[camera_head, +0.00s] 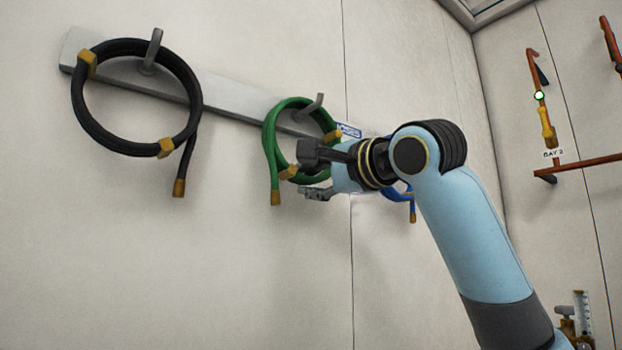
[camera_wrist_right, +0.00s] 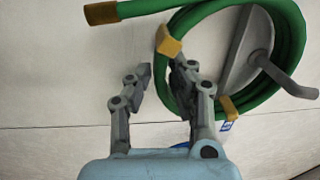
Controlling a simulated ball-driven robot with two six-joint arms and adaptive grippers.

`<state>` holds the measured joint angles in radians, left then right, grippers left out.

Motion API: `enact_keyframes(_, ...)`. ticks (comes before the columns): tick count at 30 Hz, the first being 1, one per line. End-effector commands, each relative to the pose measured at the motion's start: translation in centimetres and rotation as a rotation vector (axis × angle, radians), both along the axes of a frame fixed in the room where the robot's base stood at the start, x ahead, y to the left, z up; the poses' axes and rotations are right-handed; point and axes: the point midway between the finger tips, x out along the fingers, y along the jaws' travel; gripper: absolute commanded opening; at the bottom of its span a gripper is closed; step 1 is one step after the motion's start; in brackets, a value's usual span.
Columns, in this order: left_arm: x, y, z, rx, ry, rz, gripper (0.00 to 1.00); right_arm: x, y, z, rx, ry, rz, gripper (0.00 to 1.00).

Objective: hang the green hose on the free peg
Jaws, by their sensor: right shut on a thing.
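The green hose (camera_head: 270,150) is a coil with ochre bands and a hanging end, up against the wall rail. A grey peg (camera_head: 313,104) passes inside the coil and crosses its upper right part; in the right wrist view the peg (camera_wrist_right: 290,84) also crosses the coil (camera_wrist_right: 292,45). I cannot tell whether the hose bears on the peg. My right gripper (camera_head: 303,173) is shut on the hose at its lower part, near an ochre band (camera_wrist_right: 169,43). The gripper hides part of the coil. My left gripper is not in view.
A black hose (camera_head: 85,125) hangs on a peg (camera_head: 152,50) at the left of the grey rail (camera_head: 225,108). A blue hose (camera_head: 402,194) is partly hidden behind my right arm. Red brackets (camera_head: 575,167) and tools are on the right wall. The wall below the rail is clear.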

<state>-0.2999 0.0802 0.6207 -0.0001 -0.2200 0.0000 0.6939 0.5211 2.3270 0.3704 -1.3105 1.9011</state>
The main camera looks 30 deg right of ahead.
Motion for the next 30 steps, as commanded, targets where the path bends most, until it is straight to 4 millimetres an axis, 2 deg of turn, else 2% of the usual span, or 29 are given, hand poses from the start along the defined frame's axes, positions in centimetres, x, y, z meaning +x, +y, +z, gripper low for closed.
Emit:
enact_keyframes(6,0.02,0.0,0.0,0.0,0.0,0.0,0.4,-0.02,0.0,0.06,0.0,-0.001,0.0,0.0)
enact_keyframes(7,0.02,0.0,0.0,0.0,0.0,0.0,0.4,-0.02,0.0,0.06,0.0,-0.001,0.0,0.22)
enact_keyframes(13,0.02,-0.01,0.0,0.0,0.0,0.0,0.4,-0.02,0.0,0.04,0.0,-0.001,0.0,0.46)
enact_keyframes(30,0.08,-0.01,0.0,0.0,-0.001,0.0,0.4,-0.01,-0.01,-0.01,0.0,0.0,0.0,0.46)
